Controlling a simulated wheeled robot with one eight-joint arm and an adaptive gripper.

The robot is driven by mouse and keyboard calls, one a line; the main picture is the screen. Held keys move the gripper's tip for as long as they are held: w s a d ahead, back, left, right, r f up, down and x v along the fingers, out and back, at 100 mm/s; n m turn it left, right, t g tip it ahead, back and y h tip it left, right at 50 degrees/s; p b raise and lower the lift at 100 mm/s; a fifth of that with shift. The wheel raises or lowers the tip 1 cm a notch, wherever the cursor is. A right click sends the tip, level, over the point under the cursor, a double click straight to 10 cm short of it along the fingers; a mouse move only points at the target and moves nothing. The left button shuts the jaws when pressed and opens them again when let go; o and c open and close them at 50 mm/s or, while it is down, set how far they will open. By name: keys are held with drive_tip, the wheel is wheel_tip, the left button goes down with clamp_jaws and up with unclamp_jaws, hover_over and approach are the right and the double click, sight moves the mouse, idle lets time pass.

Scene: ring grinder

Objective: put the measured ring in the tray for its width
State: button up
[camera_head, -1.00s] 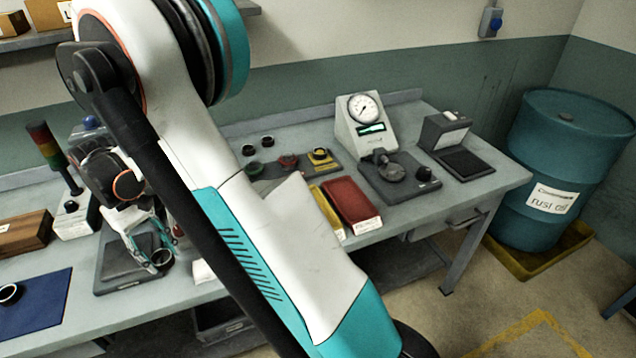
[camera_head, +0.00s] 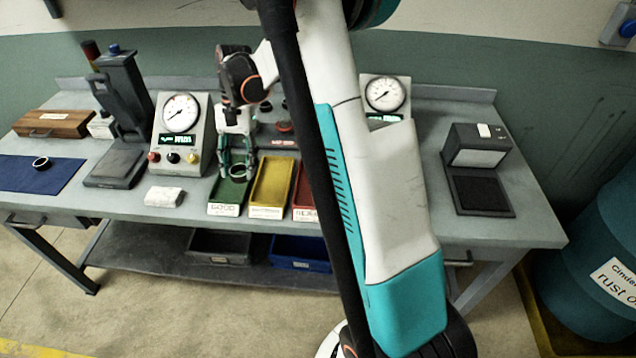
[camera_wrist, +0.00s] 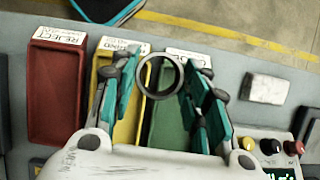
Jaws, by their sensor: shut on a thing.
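My gripper (camera_head: 237,170) is shut on a dark metal ring, held between the fingertips. The ring (camera_wrist: 141,83) shows clearly in the wrist view, its opening facing the camera, with the green tray behind it. The green tray (camera_head: 226,194), labelled GOOD, lies under my gripper in the head view. The yellow tray (camera_head: 270,188) is beside it to the right, and the red tray (camera_head: 303,204) is beyond, partly hidden by my arm. In the wrist view, the red tray (camera_wrist: 57,95) reads REJECT. The exact height of the ring above the green tray is hard to tell.
A dial gauge (camera_head: 180,118) with knobs stands left of the trays; another gauge (camera_head: 386,93) is partly behind my arm. A white block (camera_head: 164,196) lies near the front edge. A second ring (camera_head: 41,163) sits on the blue mat (camera_head: 32,180). A black-padded device (camera_head: 478,170) stands right.

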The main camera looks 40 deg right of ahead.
drive_tip(key=s+d+r+m+t, duration=0.2)
drive_tip(key=d+r+m+t, duration=0.25)
drive_tip(key=d+m, duration=0.7)
wheel_tip(320, 180, up, 5)
drive_tip(key=m+t+h+p, duration=0.1)
drive_tip(key=m+t+h, duration=0.2)
drive_tip(key=m, duration=0.9)
hover_over(313, 172)
drive_tip(key=s, duration=0.2)
drive_tip(key=f+b, duration=0.2)
drive_tip(key=f, duration=0.4)
drive_tip(key=f+b, duration=0.2)
drive_tip(key=f, duration=0.5)
drive_tip(key=f+b, duration=0.2)
drive_tip(key=f, duration=0.5)
drive_tip(key=shift+w+d, duration=0.15)
drive_tip(key=shift+w, duration=0.1)
drive_tip(key=shift+r, duration=0.1)
drive_tip(key=o, duration=0.8)
drive_tip(key=shift+f, duration=0.2)
drive_tip(key=shift+o, duration=0.7)
drive_tip(key=shift+r, duration=0.15)
